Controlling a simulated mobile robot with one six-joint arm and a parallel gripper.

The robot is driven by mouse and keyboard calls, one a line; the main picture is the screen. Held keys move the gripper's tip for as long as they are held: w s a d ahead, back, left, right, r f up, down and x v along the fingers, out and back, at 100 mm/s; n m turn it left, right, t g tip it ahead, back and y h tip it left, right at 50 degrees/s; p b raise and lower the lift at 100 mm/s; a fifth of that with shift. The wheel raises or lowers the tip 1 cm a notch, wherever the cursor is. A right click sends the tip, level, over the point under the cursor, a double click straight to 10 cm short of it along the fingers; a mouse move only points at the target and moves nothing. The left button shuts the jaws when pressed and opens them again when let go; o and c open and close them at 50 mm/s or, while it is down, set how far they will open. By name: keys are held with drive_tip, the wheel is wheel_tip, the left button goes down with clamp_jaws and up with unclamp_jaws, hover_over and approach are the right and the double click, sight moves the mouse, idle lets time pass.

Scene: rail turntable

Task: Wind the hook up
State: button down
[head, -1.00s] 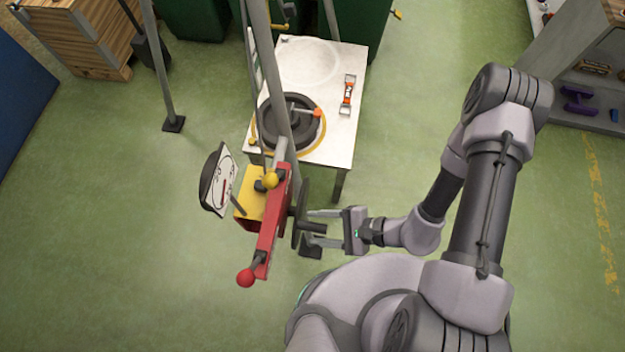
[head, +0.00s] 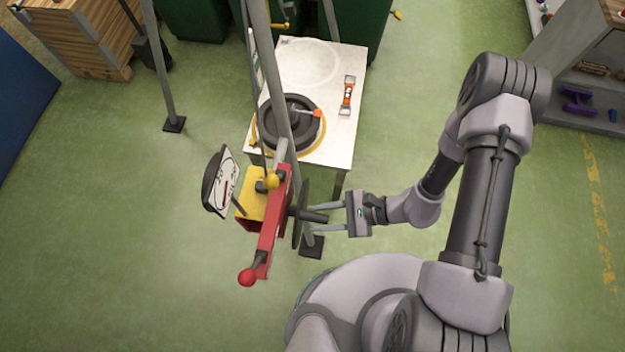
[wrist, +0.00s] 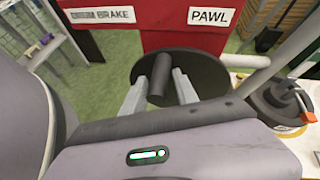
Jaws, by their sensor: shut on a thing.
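The winch stands on a leg frame in the head view, with a red plate (head: 268,238), a yellow body (head: 246,222) and a dark crank disc (head: 299,228) on its right side. A dark round handle (head: 314,217) sticks out from the disc. My gripper (head: 321,217) is shut on this handle, one finger on each side. In the wrist view the handle (wrist: 160,78) lies between my fingertips (wrist: 160,88), before the dark disc (wrist: 205,72). The plate carries "BRAKE" and "PAWL" labels. I cannot make out the hook.
A red-knobbed lever (head: 246,277) and a yellow knob (head: 272,181) are on the winch. A dial (head: 218,181) with a red needle stands left of it. Behind is a white table (head: 335,133) with a dark wheel-shaped part (head: 290,122). Floor right of the table is clear.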

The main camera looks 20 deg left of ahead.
drive_tip(key=shift+w+r, duration=0.1)
drive_tip(key=shift+w, duration=0.05)
drive_tip(key=shift+w+a+m+g+b, duration=0.2)
drive_tip(key=shift+w+m+g+b, duration=0.15)
drive_tip(key=shift+w+m+g, duration=0.35)
drive_tip(key=c, duration=1)
unclamp_jaws()
drive_tip(key=shift+w+r, duration=0.1)
drive_tip(key=shift+w, duration=0.1)
drive_tip(key=w+d, duration=0.1)
drive_tip(key=d, duration=0.6)
drive_tip(key=shift+w+d, duration=0.35)
drive_tip(key=shift+d, duration=0.05)
